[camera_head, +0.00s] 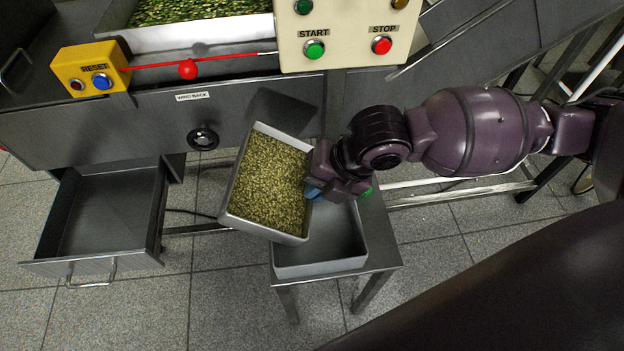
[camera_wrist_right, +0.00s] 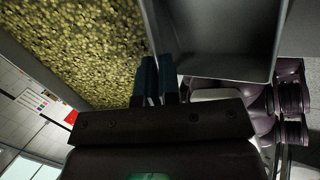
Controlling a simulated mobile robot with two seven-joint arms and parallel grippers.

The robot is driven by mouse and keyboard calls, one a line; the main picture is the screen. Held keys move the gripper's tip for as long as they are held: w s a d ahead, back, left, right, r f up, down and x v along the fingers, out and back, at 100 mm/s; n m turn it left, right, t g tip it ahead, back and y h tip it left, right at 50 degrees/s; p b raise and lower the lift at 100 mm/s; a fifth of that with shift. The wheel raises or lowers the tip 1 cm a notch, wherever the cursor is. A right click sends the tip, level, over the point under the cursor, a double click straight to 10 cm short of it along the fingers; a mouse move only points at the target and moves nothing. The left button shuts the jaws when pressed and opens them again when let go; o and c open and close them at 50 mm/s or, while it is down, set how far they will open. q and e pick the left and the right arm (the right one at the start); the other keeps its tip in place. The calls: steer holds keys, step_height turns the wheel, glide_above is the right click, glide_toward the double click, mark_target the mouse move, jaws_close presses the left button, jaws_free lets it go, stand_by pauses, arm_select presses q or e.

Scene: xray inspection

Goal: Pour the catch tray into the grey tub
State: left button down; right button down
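The catch tray (camera_head: 262,231) is a pale metal tray full of green-brown pellets. It is held up above the left part of the grey tub, rotated and somewhat tilted, with pellets still inside. My right gripper (camera_head: 313,191) is shut on its right wall; in the right wrist view, the blue fingers (camera_wrist_right: 157,80) close on the tray's edge beside the pellets (camera_wrist_right: 75,45). The grey tub (camera_head: 320,266) stands on a small metal stand; its visible inside looks empty, and its left part is hidden by the tray. The tub also shows in the right wrist view (camera_wrist_right: 215,66). My left gripper is out of view.
An open, empty drawer (camera_head: 105,215) juts out at the left. The machine front (camera_head: 240,112) stands close behind the tray, with a black knob (camera_head: 203,139). A START/STOP panel (camera_head: 348,35) and yellow RESET box (camera_head: 91,78) sit above. The stand (camera_head: 375,230) is narrow.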

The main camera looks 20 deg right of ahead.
arm_select(q)
steer(key=b, duration=0.2)
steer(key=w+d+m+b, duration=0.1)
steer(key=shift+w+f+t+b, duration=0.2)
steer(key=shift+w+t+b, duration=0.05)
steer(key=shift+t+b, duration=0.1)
arm_select(e)
steer(key=f+t+y, duration=0.1)
steer(key=y, duration=0.1)
steer(key=f+t+y, duration=0.1)
steer(key=f, duration=0.1)
steer(key=f+t+y, duration=0.1)
steer(key=y, duration=0.1)
steer(key=shift+s+d+f+y, duration=0.15)
steer(key=shift+d+y, duration=0.1)
steer(key=shift+y, duration=0.05)
steer(key=shift+t, duration=0.3)
